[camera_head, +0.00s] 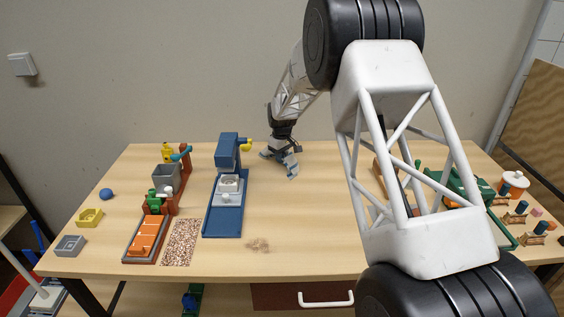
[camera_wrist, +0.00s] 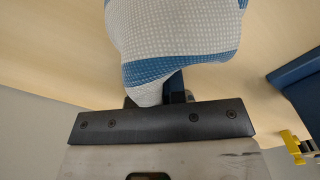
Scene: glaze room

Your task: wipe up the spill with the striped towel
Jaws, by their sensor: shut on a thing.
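The striped towel (camera_wrist: 178,35), white-grey with blue bands, hangs bunched from my gripper (camera_wrist: 160,95) in the wrist view. The fingers are shut on it, and the cloth hides their tips. In the head view my gripper (camera_head: 281,153) is over the back middle of the table, with a small grey-blue part of the towel (camera_head: 291,167) below it. I cannot tell whether the towel touches the table. The spill (camera_head: 257,245) is a small brownish patch near the front edge, well in front of my gripper and apart from the towel.
A blue machine (camera_head: 227,150) on a blue base stands left of my gripper. A speckled mat (camera_head: 182,243) and an orange-topped device (camera_head: 147,238) lie left of the spill. The table (camera_head: 305,225) is clear around the spill.

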